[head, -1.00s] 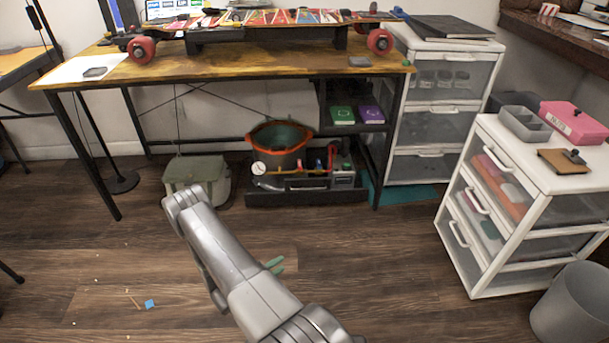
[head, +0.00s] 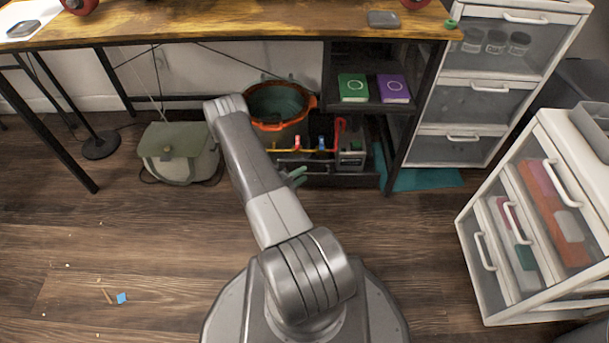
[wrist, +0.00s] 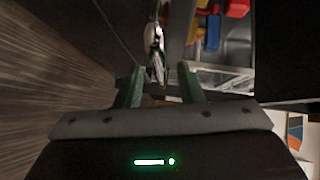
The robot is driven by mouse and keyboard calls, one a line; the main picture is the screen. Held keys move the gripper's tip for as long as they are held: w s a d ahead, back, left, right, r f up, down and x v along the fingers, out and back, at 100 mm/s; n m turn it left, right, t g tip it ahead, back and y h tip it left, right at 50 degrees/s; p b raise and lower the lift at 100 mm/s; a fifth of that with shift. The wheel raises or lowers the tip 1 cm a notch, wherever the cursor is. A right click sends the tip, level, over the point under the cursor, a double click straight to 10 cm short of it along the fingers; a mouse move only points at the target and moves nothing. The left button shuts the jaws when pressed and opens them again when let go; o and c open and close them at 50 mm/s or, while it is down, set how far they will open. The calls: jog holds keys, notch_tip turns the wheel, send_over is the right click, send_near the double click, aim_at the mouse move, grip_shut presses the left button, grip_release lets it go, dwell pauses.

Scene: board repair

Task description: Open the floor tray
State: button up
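The floor tray (head: 345,181) is a dark, low unit on the floor under the desk, partly hidden behind my arm. In the wrist view a shiny metal handle (wrist: 154,42) stands out from its dark front (wrist: 110,35). My gripper (wrist: 160,84) has its two green fingers apart, with the near end of the handle at the gap between their tips. I cannot tell whether they touch it. In the head view my gripper (head: 296,177) shows only as green fingertips beside my arm, at the tray's front.
White drawer units (head: 468,105) stand at right. The wooden floor (head: 130,240) in front is mostly clear.

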jog(key=shift+x, duration=1.1)
grip_shut()
jog(key=shift+s, duration=0.1)
